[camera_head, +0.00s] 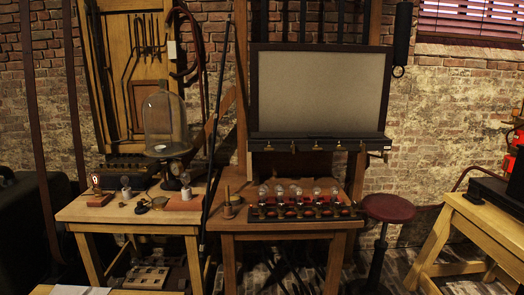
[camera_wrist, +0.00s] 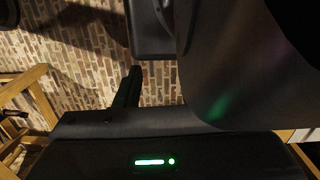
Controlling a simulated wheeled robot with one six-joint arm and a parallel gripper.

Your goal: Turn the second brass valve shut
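A row of small brass valves runs along the black rail (camera_head: 320,136) under the framed grey panel (camera_head: 320,92) in the head view. Counting from the left, the second brass valve (camera_head: 293,148) hangs from the rail's lower edge. It is too small to tell which way its handle is turned. No valve shows in the wrist view, which is mostly filled by dark parts of my own body. I cannot make out my gripper's fingertips in either view, and nothing of my arm shows near the rail.
Glass bulbs (camera_head: 297,192) stand in a row on a dark rack on the wooden bench (camera_head: 290,222) below the rail. A glass bell jar (camera_head: 165,118) stands at left above a lower table (camera_head: 85,212). A red stool (camera_head: 388,208) is at the bench's right.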

